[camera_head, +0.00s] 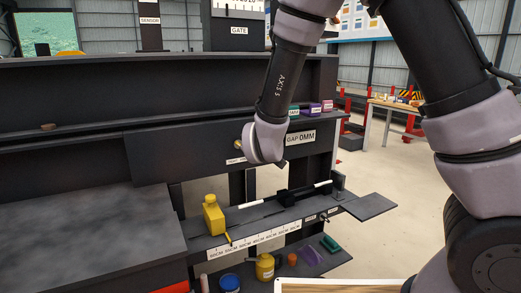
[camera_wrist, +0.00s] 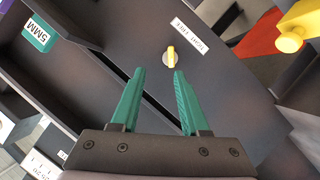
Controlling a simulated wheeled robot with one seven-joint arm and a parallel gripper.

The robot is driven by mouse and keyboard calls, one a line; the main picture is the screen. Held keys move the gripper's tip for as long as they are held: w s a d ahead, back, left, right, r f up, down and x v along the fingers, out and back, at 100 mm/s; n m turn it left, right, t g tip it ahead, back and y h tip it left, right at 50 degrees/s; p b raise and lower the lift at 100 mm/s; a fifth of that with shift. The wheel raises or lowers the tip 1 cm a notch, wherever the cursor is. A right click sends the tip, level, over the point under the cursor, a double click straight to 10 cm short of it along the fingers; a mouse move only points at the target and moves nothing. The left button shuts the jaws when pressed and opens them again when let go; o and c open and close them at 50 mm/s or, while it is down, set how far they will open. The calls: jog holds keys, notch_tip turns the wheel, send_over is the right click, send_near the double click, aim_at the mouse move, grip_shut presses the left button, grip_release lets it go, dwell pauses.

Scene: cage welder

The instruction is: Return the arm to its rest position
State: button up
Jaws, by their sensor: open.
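My arm reaches in from the upper right in the head view, bent over the front of the dark machine. Its wrist hangs in front of the panel by the "GAP 0MM" label (camera_head: 300,139). My gripper (camera_wrist: 158,72) shows in the wrist view with two teal fingers apart and nothing between them. Beyond the fingertips is a small yellow knob (camera_wrist: 171,56) on the dark panel, beside a white label (camera_wrist: 190,37). The fingers look apart from the knob, though the exact distance is hard to tell. In the head view the fingers are mostly hidden behind the wrist.
A yellow bottle (camera_head: 214,216) and a black-and-white rod (camera_head: 260,203) are on the ruled shelf (camera_head: 196,243) below my wrist. Small coloured blocks (camera_head: 312,109) sit on the ledge to the right. Several containers stand on the lower shelf. Open floor (camera_head: 385,215) lies to the right.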

jog(key=s+d+r+m+g, duration=0.2)
jog(key=d+r+m, duration=0.2)
jog(key=d+r, duration=0.45)
jog(key=s+d+r+m+g, duration=0.2)
jog(key=d+r+m, duration=0.35)
jog(key=d, duration=0.55)
jog(key=s+d+r+m+g, duration=0.1)
jog(key=s+d+r+m, duration=0.1)
jog(key=s+d, duration=0.4)
jog(key=s+d+r+m+g+h, duration=0.1)
jog(key=s+d+m, duration=0.2)
jog(key=s+d, duration=0.4)
jog(key=s, duration=0.4)
jog(key=shift+s+r+g, duration=0.3)
jog(key=shift+s+r, duration=0.05)
